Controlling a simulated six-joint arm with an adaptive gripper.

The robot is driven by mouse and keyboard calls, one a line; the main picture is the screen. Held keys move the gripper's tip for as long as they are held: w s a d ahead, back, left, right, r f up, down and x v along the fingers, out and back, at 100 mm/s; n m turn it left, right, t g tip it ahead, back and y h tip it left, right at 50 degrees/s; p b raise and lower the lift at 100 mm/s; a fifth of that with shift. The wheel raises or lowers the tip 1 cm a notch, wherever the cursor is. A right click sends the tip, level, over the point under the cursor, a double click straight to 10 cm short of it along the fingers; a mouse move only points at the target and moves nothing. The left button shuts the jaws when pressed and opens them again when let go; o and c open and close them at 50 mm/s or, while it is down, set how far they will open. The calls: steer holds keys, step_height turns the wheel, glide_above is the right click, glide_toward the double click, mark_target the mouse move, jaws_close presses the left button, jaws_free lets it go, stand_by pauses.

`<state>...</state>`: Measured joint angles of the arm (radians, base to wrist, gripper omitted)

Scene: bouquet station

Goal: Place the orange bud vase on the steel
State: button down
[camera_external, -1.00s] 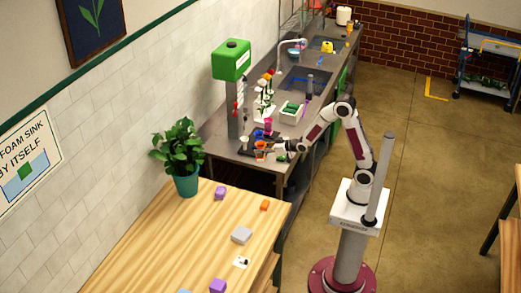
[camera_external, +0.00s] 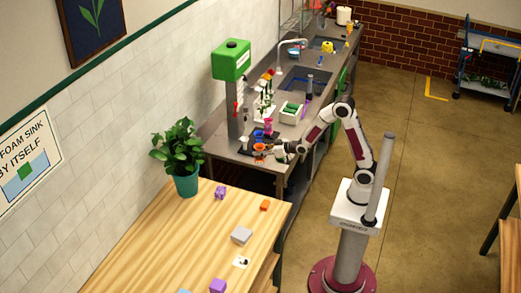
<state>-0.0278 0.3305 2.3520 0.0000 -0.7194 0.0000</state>
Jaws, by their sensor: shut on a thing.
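The orange bud vase (camera_external: 259,147) is small in view, at the near end of the steel counter (camera_external: 222,148). My gripper (camera_external: 268,149) reaches in from the right and is shut on the vase. The fingers are tiny here and partly merge with the vase. I cannot tell whether the base of the vase touches the surface below it.
A blue item and a pink vase (camera_external: 268,124) stand just behind the orange vase. A green-topped dispenser (camera_external: 231,60) rises at the wall side. A white-and-green box (camera_external: 290,112) and a sink (camera_external: 306,78) lie farther back. A wooden table (camera_external: 180,245) is nearer.

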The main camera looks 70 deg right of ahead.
steer(key=a+r+n+g+y, duration=0.2)
steer(key=a+n+y, duration=0.3)
steer(key=a, duration=1.3)
steer(key=a+r+n+g+y, duration=0.2)
steer(key=a+n+g+y, duration=0.2)
steer(key=a, duration=1.4)
steer(key=shift+w+a+r+n+y, duration=0.25)
steer(key=shift+w+r+n+y, duration=0.1)
steer(key=shift+n+y, duration=0.75)
steer(key=shift+f, duration=0.15)
steer(key=shift+f, duration=2.4)
steer(key=shift+f, duration=0.15)
steer(key=shift+f, duration=2.15)
steer(key=shift+f, duration=0.2)
